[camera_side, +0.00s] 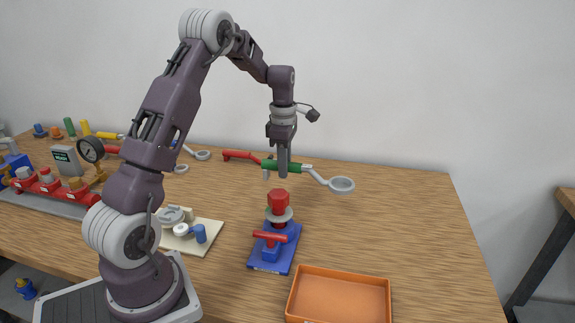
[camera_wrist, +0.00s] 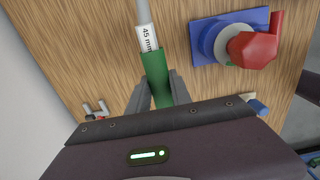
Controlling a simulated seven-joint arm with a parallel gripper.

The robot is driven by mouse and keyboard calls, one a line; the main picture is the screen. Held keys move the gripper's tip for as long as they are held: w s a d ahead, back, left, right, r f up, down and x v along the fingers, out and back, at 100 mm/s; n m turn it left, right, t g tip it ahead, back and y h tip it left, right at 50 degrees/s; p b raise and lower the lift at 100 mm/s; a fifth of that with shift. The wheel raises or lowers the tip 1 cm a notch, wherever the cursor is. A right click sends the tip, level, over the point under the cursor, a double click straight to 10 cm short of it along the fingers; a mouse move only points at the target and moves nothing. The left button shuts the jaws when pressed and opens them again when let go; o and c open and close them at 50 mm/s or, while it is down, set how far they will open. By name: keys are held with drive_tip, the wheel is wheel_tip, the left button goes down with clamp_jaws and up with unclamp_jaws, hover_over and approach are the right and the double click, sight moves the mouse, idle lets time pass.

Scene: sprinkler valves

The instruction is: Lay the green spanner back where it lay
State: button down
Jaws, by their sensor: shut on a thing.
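The green spanner shows in the side view, with a green handle (camera_side: 270,164) and a grey shaft ending in a ring (camera_side: 341,185) to the right. My gripper (camera_side: 283,172) points down and is shut on the green handle. In the wrist view the green handle (camera_wrist: 156,74) sits between my two fingers (camera_wrist: 158,92), and its shaft carries a "45 mm" label. The spanner is over the back part of the table, behind the valve. Its exact height above the wood is hard to tell. The far ring is outside the wrist view.
A valve with a red cap (camera_side: 279,200) on a blue base (camera_side: 285,254) stands in front of my gripper. An orange tray (camera_side: 340,272) is at the front. A red-handled tool (camera_side: 238,155) lies behind, left. A cream plate (camera_side: 207,240) holds parts. The table's right side is clear.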

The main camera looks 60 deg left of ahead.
drive_tip(key=shift+f, duration=4.65)
drive_tip(key=c, duration=1.1)
unclamp_jaws()
